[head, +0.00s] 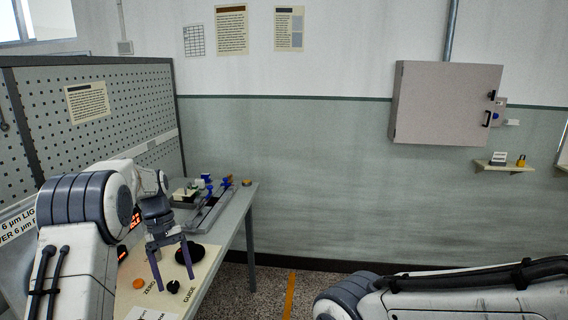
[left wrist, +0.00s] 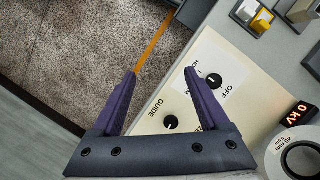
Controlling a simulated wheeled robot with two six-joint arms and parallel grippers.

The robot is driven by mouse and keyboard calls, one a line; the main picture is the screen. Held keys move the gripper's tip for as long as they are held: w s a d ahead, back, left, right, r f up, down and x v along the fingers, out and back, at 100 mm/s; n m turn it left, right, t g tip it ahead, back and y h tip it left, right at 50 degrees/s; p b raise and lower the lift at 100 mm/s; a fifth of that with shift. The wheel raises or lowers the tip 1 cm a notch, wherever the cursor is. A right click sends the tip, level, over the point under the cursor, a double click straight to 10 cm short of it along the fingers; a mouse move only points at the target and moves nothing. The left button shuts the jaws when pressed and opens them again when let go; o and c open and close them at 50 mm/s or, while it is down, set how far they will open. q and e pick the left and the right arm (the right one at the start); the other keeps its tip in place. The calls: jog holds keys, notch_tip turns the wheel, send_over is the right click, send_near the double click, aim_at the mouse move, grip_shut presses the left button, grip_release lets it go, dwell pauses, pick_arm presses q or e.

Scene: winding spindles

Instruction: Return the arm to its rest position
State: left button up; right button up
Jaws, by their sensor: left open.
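My left gripper (head: 171,262) is open and empty above the front of the bench panel, its purple fingers pointing down. It also shows in the left wrist view (left wrist: 161,82), with the panel's edge and the floor beyond the fingers. The cream control panel (left wrist: 150,126) carries a black GUIDE knob (left wrist: 170,122) and a second black knob (left wrist: 214,81) near the word OFF. My left arm is bent over the bench at the left of the head view. My right arm lies across the lower right, and its gripper is out of view.
A bench (head: 235,211) with a blue-handled fixture (head: 210,205) stands at the left against a pegboard (head: 120,118). An orange cap (head: 138,284) lies on the panel. A grey wall cabinet (head: 440,103) and small shelf (head: 505,167) hang at the right. The floor right of the bench is clear.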

pick_arm(q)
jog(key=s+d+r+m+t+y, duration=0.1)
jog(key=s+d+r+m, duration=0.2)
jog(key=s+d, duration=0.35)
jog(key=s+d+r+m, duration=0.2)
jog(key=s+d+m, duration=0.1)
jog(key=d, duration=0.7)
jog(key=s+d+f+m+t, duration=0.1)
jog(key=s+d+m, duration=0.1)
jog(key=s, duration=0.9)
jog(key=s+d+m, duration=0.3)
jog(key=s+m, duration=0.2)
jog(key=s, duration=0.6)
jog(key=shift+d+f+m+t, duration=0.3)
jog(key=shift+f+t, duration=0.05)
jog(key=shift+t, duration=0.05)
